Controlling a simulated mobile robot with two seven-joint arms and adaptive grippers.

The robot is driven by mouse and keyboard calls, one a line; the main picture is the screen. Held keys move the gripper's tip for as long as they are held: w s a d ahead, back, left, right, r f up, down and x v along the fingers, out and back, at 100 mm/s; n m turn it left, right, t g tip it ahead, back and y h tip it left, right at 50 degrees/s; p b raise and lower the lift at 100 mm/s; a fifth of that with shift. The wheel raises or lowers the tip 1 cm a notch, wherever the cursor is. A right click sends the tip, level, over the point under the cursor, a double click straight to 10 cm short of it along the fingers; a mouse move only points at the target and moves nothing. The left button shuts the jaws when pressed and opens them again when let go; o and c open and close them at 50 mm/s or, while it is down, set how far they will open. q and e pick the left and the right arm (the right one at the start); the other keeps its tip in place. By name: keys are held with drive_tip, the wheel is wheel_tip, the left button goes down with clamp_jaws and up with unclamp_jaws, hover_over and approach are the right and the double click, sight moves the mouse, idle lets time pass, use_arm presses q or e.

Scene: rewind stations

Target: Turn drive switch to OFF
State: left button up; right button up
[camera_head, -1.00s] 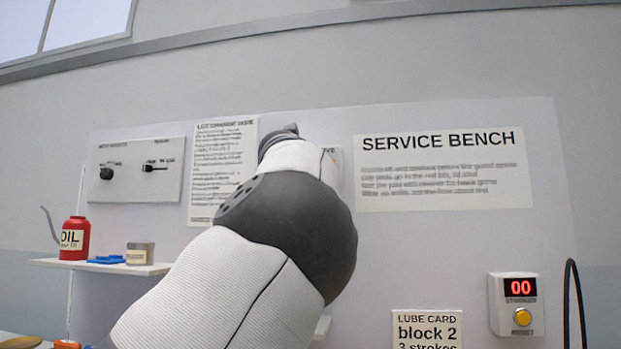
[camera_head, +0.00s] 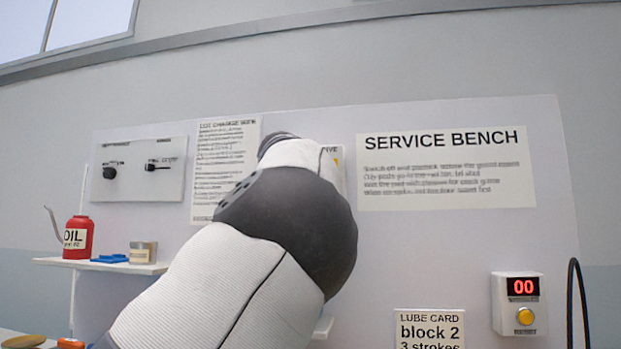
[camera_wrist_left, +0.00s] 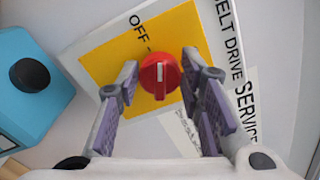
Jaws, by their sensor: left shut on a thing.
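The drive switch is a round red knob (camera_wrist_left: 160,76) with a white pointer mark, on a yellow plate (camera_wrist_left: 103,66) in the left wrist view. The word OFF is printed above and slightly left of the knob there. The white mark stands nearly upright in that picture. My left gripper (camera_wrist_left: 161,70) has its two fingers on either side of the knob and is shut on it. In the head view, my left arm hides the gripper and the switch; only a strip of the drive panel (camera_head: 337,160) shows beside it. My right gripper is not in view.
A blue box with a dark round part (camera_wrist_left: 35,85) stands left of the plate in the wrist view. In the head view, a shelf (camera_head: 100,265) holds a red oil can (camera_head: 78,240) and a small tin (camera_head: 142,252). A stroke counter (camera_head: 519,303) reads 00 at right.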

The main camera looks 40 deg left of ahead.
use_arm(q)
drive_tip(key=n, duration=0.4)
drive_tip(key=shift+w+d+f+n, duration=0.1)
drive_tip(key=shift+n, duration=0.5)
drive_tip(key=o, duration=0.9)
drive_tip(key=shift+o, duration=1.3)
drive_tip(key=shift+w, duration=0.2)
drive_tip(key=shift+f, duration=0.1)
drive_tip(key=shift+s, duration=0.1)
drive_tip(key=v, duration=0.8)
drive_tip(key=shift+r, duration=0.25)
